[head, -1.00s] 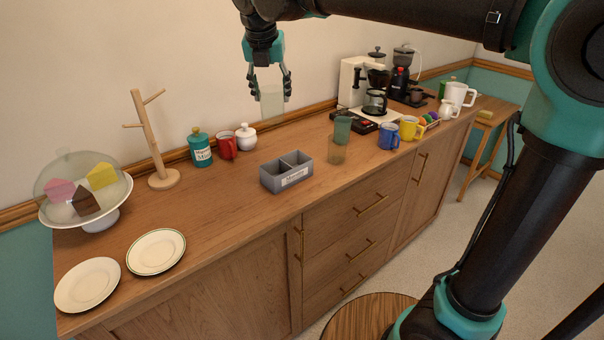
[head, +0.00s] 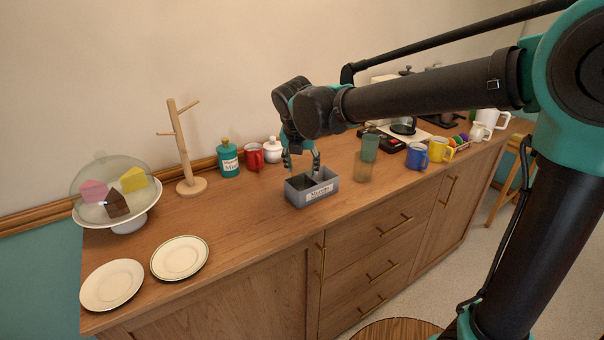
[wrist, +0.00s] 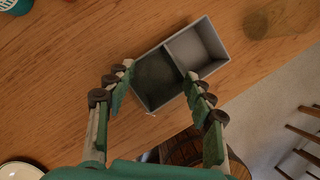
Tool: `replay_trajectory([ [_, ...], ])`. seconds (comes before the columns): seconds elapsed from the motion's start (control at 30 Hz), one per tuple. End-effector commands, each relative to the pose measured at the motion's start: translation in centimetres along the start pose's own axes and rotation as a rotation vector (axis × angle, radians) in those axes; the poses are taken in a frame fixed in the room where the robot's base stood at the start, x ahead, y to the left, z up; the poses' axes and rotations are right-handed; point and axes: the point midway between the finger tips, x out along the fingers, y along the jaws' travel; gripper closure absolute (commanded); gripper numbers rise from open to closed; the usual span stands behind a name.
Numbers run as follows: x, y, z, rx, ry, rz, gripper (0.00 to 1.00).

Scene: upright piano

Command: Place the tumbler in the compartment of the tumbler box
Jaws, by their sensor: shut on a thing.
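The grey tumbler box (head: 312,193) has a label on its front and two compartments. It also shows in the wrist view (wrist: 222,67), the right compartment bare and pale, the left one darker. My gripper (head: 303,165) is low over the box in the head view. In the wrist view its fingers (wrist: 160,80) straddle the left compartment, shut on the see-through tumbler. The tumbler (wrist: 158,78) is faint there, only a dark tint over that compartment. I cannot tell whether it hangs above the compartment or stands inside it. In the head view the gripper and box largely hide it.
A green tumbler (head: 370,148) and an amber tumbler (head: 362,170) stand right of the box. A red mug (head: 254,158), a teal jar (head: 229,161) and a white sugar pot (head: 272,151) stand behind left. Two plates (head: 179,258) lie front left. Bare counter separates plates and box.

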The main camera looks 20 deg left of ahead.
Motion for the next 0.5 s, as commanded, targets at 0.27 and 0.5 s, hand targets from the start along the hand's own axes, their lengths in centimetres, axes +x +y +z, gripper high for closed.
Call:
replay_trajectory([
  [0.27,2.4,0.0,-1.0,0.0,0.0,0.0,1.0],
  [0.5,2.4,0.0,-1.0,0.0,0.0,0.0,1.0],
])
